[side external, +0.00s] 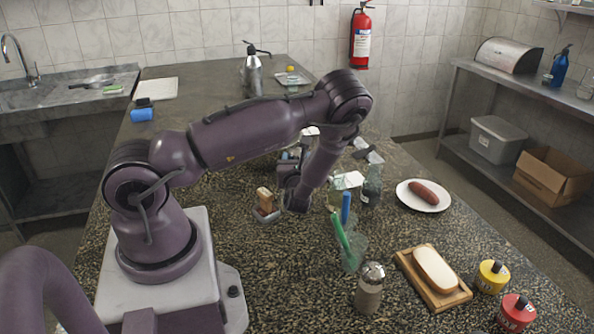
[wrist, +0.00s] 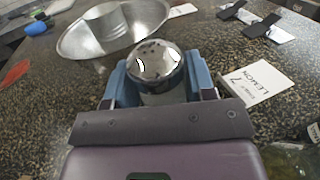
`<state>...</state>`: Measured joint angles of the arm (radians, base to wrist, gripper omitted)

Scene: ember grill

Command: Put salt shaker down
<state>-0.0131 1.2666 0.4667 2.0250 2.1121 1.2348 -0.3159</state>
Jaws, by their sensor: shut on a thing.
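My gripper (wrist: 160,84) has its blue fingers on either side of a shaker with a shiny domed metal top (wrist: 156,60), and it is shut on it. The shaker's lower body is mostly hidden by my gripper. In the side external view my gripper (side external: 288,168) is over the middle of the counter, partly behind my own arm, and the held shaker cannot be made out there. Whether its base touches the counter cannot be told. Another shaker with a domed metal top (side external: 369,289) stands upright near the front of the counter, apart from my gripper.
A metal tray (wrist: 82,42) with a round metal container lies beyond the held shaker. A lemon label card (wrist: 258,85) lies to its right. A glass with coloured handles (side external: 352,255), a bread board (side external: 432,280) and a sausage plate (side external: 423,195) stand to the right in the side external view.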

